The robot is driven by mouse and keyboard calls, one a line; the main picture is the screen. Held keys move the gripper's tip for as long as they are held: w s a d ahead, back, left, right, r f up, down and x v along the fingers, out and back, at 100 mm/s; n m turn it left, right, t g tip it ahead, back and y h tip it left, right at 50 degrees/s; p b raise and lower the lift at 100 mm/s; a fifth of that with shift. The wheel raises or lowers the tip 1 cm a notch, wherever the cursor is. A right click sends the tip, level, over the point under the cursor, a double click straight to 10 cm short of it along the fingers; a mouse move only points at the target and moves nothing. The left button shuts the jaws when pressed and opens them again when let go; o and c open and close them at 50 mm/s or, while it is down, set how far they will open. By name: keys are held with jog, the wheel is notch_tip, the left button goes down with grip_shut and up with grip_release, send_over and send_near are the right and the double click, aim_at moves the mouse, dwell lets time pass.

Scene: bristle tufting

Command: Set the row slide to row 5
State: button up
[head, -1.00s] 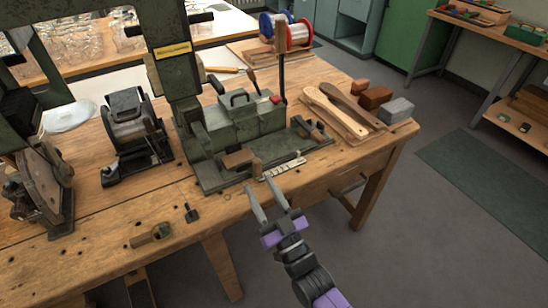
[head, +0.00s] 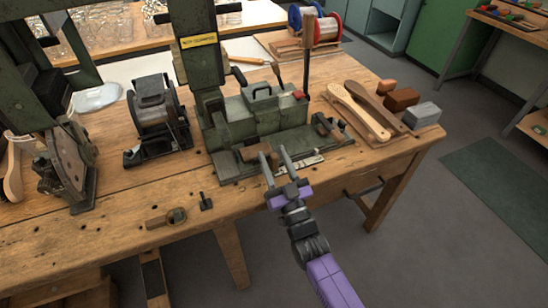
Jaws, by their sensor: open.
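The green tufting machine (head: 228,125) stands on the wooden workbench. Along its front base lies a pale row scale strip (head: 309,160) with dark marks, partly hidden behind my fingers. A brown wooden block (head: 252,153), seemingly the handle of the row slide, sits at the left end of the strip. My gripper (head: 274,157) is open, its two grey fingers pointing at the machine's front. The fingertips overlap the right end of the block in the picture; I cannot tell whether they touch it. The row that the slide stands at is too small to read.
A second clamp-like part (head: 326,126) sits on the right of the machine base. Wooden brush handles (head: 362,112) and several blocks lie at the bench's right.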

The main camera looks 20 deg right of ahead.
jog(key=shift+c, duration=0.2)
grip_shut()
dwell(1.2)
